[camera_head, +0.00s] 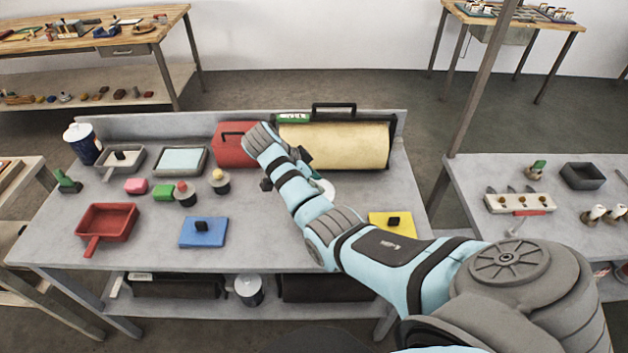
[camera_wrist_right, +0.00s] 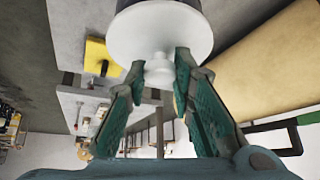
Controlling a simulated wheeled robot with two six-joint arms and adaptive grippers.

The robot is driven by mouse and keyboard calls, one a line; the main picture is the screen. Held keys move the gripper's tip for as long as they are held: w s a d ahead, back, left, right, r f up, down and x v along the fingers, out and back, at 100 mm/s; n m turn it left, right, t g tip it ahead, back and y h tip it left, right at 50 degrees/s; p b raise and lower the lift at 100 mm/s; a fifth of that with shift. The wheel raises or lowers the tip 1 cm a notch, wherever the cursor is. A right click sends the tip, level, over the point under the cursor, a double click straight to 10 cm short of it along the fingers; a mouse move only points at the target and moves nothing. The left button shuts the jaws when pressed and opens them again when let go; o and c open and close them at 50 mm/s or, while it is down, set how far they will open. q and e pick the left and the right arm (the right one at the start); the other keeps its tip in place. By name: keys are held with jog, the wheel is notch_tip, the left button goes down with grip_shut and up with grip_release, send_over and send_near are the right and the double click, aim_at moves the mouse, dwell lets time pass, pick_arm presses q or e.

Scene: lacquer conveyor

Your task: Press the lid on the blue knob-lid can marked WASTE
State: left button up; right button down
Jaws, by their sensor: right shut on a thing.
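A blue can (camera_head: 83,146) with a white top stands at the back left of the grey bench; I cannot read its label. My right arm reaches across the bench in the head view and hides most of its gripper. In the right wrist view my right gripper (camera_wrist_right: 160,78) is shut on the knob of a white round lid (camera_wrist_right: 155,40). A white round thing (camera_head: 328,190) shows beside my arm in the head view, partly hidden. My left gripper is out of view.
A beige roll (camera_head: 345,147) in a holder and a red block (camera_head: 232,150) stand at the back. A red pan (camera_head: 105,222), a blue pad (camera_head: 203,232) and a yellow pad (camera_head: 380,222) lie in front. The front middle is clear.

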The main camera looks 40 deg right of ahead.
jog(key=shift+p, duration=0.3)
dwell(0.4)
jog(key=shift+f, duration=0.2)
dwell(0.8)
jog(key=shift+p, duration=0.5)
jog(key=c, duration=0.8)
grip_release()
